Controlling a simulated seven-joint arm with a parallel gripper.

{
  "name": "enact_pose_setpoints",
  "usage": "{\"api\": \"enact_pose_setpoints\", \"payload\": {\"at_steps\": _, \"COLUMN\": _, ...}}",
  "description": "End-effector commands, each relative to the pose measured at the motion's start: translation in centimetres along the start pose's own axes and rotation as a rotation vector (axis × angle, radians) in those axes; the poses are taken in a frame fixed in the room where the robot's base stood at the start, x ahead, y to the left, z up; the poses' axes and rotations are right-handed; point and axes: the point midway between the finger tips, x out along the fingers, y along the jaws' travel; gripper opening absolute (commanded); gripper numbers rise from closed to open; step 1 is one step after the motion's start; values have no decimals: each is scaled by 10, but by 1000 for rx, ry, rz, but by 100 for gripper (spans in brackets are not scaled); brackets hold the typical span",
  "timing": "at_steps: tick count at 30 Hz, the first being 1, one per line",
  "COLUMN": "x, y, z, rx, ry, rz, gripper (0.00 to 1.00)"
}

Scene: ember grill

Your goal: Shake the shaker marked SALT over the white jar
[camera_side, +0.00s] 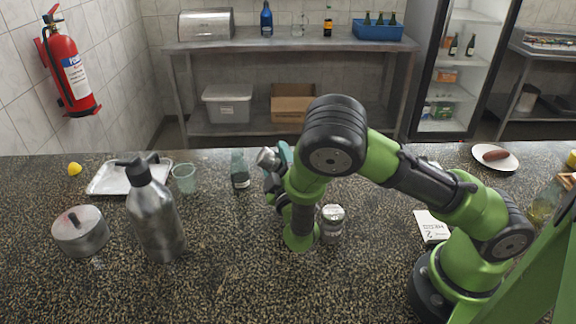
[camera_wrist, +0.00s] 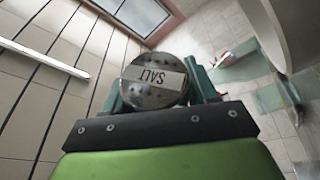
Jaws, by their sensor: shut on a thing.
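My gripper (camera_side: 277,162) is shut on a metal shaker (camera_side: 267,158) and holds it above the counter, left of my bent wrist. In the wrist view the shaker's round top (camera_wrist: 152,80) faces the camera between the teal fingers of my gripper (camera_wrist: 158,92). Its label reads SALT, upside down in that picture. A small pale glass jar (camera_side: 332,221) with a greyish lid or top stands on the counter just right of my wrist. I cannot tell whether this is the white jar. My arm hides part of the counter behind it.
A small bottle (camera_side: 240,170), a green-tinted cup (camera_side: 184,178) and a metal tray (camera_side: 104,178) stand left of my gripper. A tall metal bottle (camera_side: 155,215) and a lidded pot (camera_side: 80,232) are nearer. A card (camera_side: 432,227) lies at right. The front middle counter is clear.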

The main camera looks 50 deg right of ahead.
Motion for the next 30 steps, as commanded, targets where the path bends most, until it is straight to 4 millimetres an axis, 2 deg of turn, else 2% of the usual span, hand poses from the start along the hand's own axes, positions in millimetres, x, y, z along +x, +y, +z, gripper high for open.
{"api": "enact_pose_setpoints", "payload": {"at_steps": 1, "x": -3, "y": -11, "z": 8, "rx": -5, "ry": 0, "rz": 0, "gripper": 36}}
{"api": "enact_pose_setpoints", "payload": {"at_steps": 2, "x": -2, "y": -9, "z": 6, "rx": 0, "ry": 0, "rz": 3, "gripper": 36}}
{"api": "enact_pose_setpoints", "payload": {"at_steps": 4, "x": 4, "y": 16, "z": -10, "rx": 14, "ry": -1, "rz": 8, "gripper": 36}}
{"api": "enact_pose_setpoints", "payload": {"at_steps": 6, "x": 8, "y": 27, "z": -18, "rx": 8, "ry": -1, "rz": 4, "gripper": 36}}
{"api": "enact_pose_setpoints", "payload": {"at_steps": 16, "x": 8, "y": 28, "z": -19, "rx": 4, "ry": 0, "rz": 3, "gripper": 36}}
{"api": "enact_pose_setpoints", "payload": {"at_steps": 30, "x": 19, "y": 70, "z": -47, "rx": 4, "ry": 0, "rz": 3, "gripper": 36}}
